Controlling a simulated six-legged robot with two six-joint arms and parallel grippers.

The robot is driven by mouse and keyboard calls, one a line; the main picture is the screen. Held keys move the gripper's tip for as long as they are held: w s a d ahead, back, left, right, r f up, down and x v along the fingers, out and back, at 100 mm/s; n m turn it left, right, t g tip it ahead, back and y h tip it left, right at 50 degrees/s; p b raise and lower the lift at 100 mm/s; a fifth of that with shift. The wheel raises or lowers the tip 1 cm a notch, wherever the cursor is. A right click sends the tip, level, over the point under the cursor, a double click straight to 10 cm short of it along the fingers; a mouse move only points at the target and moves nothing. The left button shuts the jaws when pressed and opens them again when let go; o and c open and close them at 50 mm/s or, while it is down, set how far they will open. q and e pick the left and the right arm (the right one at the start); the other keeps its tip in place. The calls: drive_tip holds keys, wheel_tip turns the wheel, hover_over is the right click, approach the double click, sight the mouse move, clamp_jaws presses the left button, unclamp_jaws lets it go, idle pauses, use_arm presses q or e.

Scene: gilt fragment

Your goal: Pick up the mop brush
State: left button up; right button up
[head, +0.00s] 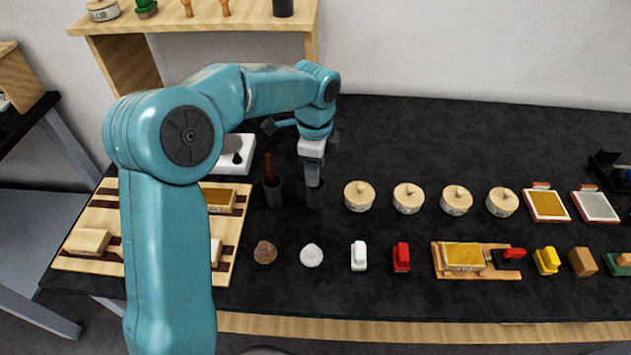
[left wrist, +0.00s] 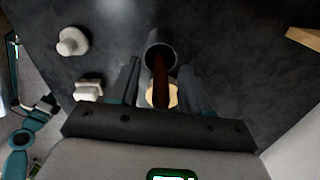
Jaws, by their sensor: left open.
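The brush that I take as the mop brush shows in the left wrist view as a dark red-brown handle (left wrist: 160,80) rising from a dark cup (left wrist: 157,43). In the head view this cup (head: 316,196) stands on the black bench, and my gripper hides the handle. My left gripper (head: 313,176) points down right above the cup. In the left wrist view its open fingers (left wrist: 160,88) stand either side of the handle; contact cannot be told. A second dark cup (head: 273,195) with a brown-handled brush (head: 269,168) stands just left. My right gripper is not in view.
Round wooden-lidded jars (head: 358,196) stand in a row to the right. In front are a white round piece (head: 311,256), a white block (head: 358,255) and a red block (head: 401,256). A slatted wooden board (head: 90,215) lies left. The bench behind the jars is clear.

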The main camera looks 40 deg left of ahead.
use_arm(q)
clamp_jaws()
